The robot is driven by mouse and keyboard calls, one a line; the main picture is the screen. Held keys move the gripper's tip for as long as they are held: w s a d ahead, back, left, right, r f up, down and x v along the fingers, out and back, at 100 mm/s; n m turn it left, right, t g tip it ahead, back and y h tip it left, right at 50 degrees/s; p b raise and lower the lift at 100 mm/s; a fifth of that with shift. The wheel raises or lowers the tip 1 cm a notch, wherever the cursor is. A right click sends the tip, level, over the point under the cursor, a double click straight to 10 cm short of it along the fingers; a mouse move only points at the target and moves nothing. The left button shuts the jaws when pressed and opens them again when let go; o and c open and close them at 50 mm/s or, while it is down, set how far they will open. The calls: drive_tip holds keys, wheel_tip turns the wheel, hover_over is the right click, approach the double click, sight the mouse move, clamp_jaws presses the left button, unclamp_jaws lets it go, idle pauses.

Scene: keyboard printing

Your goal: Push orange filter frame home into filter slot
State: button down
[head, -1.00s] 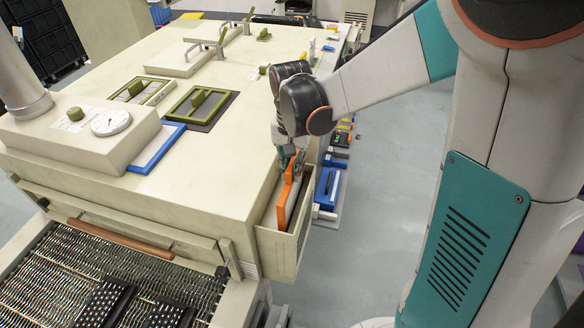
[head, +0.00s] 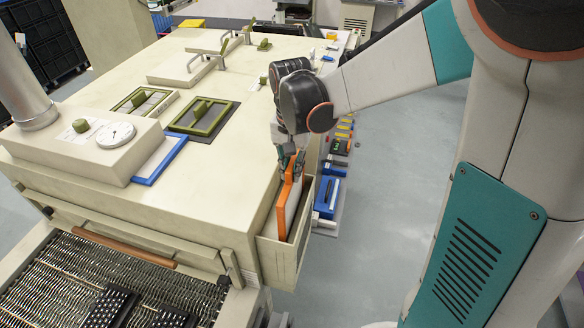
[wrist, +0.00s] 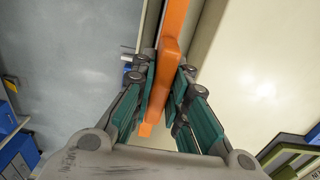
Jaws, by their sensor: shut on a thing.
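The orange filter frame (head: 286,205) stands upright inside the beige filter slot (head: 297,254), an open-topped box on the right side of the large beige machine. The frame's upper part sticks out above the slot's edge. My gripper (head: 289,163) is shut on the top of the frame. In the wrist view the teal-padded fingers of my gripper (wrist: 163,97) press on both sides of the orange frame (wrist: 172,50), which runs away between the slot walls. How deep the frame's lower edge sits is hidden.
The beige machine top (head: 220,150) carries green-handled hatches (head: 205,116), a dial gauge (head: 115,134) and a blue frame (head: 160,160). A metal mesh conveyor (head: 60,285) is at front left. Blue parts (head: 327,191) lie just right of the slot. Grey floor is open further right.

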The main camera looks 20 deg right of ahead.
sight(293, 162)
drive_tip(key=shift+r+p, duration=1.3)
drive_tip(key=shift+r, duration=0.85)
drive_tip(key=shift+d, duration=0.1)
drive_tip(key=shift+f+b, duration=0.25)
drive_tip(key=shift+b, duration=0.3)
idle(0.4)
